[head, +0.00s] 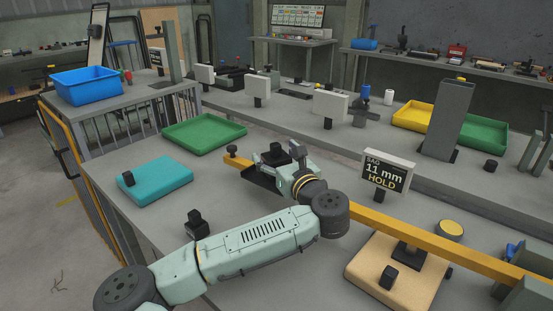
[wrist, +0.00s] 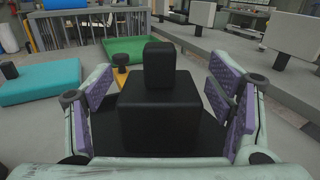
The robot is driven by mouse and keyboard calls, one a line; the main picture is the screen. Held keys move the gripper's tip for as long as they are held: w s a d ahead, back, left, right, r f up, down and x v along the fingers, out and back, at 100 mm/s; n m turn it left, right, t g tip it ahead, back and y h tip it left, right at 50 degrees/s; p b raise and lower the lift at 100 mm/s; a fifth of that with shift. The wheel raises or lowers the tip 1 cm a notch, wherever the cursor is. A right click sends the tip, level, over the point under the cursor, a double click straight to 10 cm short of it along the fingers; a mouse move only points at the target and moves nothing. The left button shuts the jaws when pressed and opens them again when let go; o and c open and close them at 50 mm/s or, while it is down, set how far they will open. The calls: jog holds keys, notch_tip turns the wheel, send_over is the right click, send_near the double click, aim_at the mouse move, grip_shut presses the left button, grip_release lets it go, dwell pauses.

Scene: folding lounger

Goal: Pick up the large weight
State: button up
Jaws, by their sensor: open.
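The large weight is a black block with a smaller black knob on top (wrist: 158,112). It stands on a dark flat plate in the wrist view, and partly shows in the head view (head: 275,155). My gripper (wrist: 160,100) is open, with its purple-padded fingers on either side of the block. Gaps show between the pads and the block. In the head view my gripper (head: 283,160) is at the plate near the far end of the yellow beam (head: 420,238). The block's lower front is partly hidden by my gripper.
Smaller black weights stand on the teal pad (head: 160,182), on the grey table and on the tan board (head: 360,275). A sign (head: 388,172) reads "SAG 11 mm HOLD". A green tray (head: 204,133) lies beyond my gripper. Table space left of my arm is mostly clear.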

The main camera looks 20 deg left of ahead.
jog(key=shift+c, duration=0.6)
grip_shut()
jog(key=shift+r, duration=0.15)
dwell(0.5)
